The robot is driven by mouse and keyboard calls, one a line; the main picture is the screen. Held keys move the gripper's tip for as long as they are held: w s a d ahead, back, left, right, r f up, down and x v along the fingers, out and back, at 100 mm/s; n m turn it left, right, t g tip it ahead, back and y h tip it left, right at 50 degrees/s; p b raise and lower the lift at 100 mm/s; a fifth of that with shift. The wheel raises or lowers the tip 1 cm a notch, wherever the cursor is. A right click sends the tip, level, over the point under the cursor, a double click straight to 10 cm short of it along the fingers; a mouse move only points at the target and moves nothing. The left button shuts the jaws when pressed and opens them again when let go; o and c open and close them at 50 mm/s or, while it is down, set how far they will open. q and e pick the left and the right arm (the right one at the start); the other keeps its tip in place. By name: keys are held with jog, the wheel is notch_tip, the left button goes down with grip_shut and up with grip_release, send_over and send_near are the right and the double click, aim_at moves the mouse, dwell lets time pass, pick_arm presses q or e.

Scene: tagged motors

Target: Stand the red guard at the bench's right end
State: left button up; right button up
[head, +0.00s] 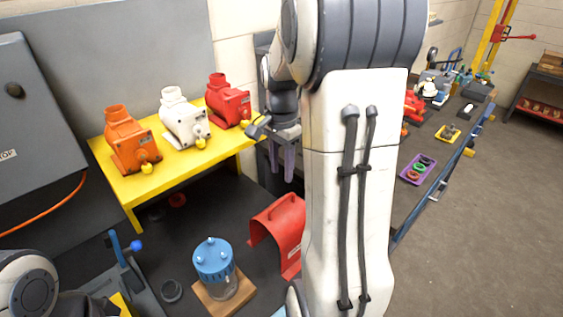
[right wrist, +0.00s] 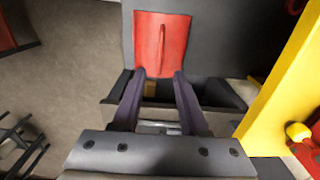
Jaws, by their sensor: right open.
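The red guard (head: 280,230) is a bent red cover with a raised handle. It stands on the dark bench (head: 200,228), right of a blue-topped jar, partly hidden by my right arm in the head view. In the right wrist view the guard (right wrist: 162,45) shows from above beyond the fingertips, with its handle along the middle. My right gripper (head: 284,160) hangs above and behind the guard, by the yellow shelf's right end. Its fingers (right wrist: 160,76) are apart, with nothing held between them. My left gripper is out of view; only part of that arm shows.
A yellow shelf (head: 122,178) carries orange (head: 130,140), white (head: 184,122) and red (head: 228,103) motors. The blue-topped jar (head: 214,265) stands on a wooden board. A purple tray (head: 418,170) of rings lies right of my arm. The floor at right is open.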

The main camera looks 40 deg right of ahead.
jog(key=s+a+r+n, duration=0.1)
jog(key=s+a+n, duration=0.1)
jog(key=a+n, duration=1.15)
jog(key=s+a+f+n, duration=0.1)
jog(key=s+a+n, duration=0.4)
jog(key=s+a, duration=0.2)
jog(key=s+a+f+n+y, duration=0.1)
jog(key=s+a+f+n, duration=0.1)
jog(key=s+a+n, duration=0.4)
jog(key=s+a, duration=0.1)
jog(key=a, duration=0.3)
jog(key=shift+s+a+f, duration=0.15)
jog(key=shift+s+f, duration=0.1)
notch_tip(320, 180, down, 2)
jog(key=b, duration=0.2)
jog(key=shift+f+b, duration=0.25)
jog(key=shift+b, duration=0.05)
jog(key=shift+w+a, duration=0.1)
jog(key=shift+a, duration=0.05)
